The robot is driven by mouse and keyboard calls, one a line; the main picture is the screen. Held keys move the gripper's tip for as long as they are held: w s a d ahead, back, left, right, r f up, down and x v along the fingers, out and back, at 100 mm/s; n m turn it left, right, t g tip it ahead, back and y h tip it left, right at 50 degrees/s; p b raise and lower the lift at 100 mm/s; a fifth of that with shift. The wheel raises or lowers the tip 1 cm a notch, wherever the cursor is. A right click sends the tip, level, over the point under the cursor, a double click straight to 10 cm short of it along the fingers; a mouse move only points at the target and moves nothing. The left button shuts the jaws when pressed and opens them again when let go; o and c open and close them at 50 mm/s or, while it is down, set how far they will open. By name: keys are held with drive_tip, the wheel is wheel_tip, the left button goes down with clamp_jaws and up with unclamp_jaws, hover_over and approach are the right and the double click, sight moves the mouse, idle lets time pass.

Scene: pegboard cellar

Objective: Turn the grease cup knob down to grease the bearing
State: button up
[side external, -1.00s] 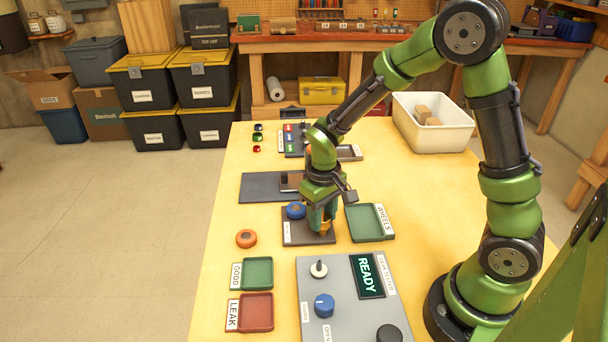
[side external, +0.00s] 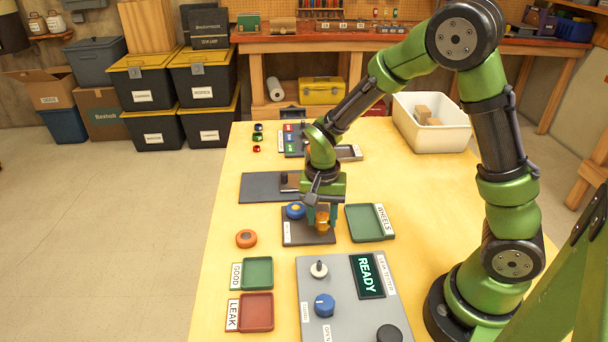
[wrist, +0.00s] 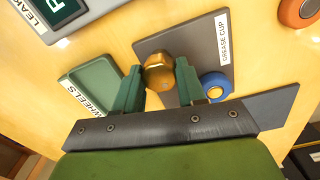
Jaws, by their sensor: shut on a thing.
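The grease cup knob (wrist: 158,72) is a brass, faceted knob on a dark grey plate labelled GREASE CUP (wrist: 190,46). In the side view the brass knob (side external: 322,217) shows at the right part of the plate (side external: 300,238). My gripper (wrist: 158,80) is shut on the knob, with one green finger on each side of it. In the side view my gripper (side external: 322,212) points down over the plate. A blue wheel with a yellow centre (wrist: 215,86) sits on the same plate beside the knob; it also shows in the side view (side external: 295,211).
A green WHEELS tray (side external: 368,223) stands close right of the plate. An orange wheel (side external: 246,238) lies to the left. GOOD (side external: 258,273) and LEAK (side external: 257,312) trays and the leak tester panel (side external: 345,325) are nearer the camera. A dark plate (side external: 262,188) lies behind.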

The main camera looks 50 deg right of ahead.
sight(320, 216)
drive_tip(key=shift+m, duration=0.6)
drive_tip(key=o, duration=1.1)
drive_tip(key=shift+c, duration=0.2)
wheel_tip(320, 216, up, 17)
drive_tip(key=shift+w, duration=0.2)
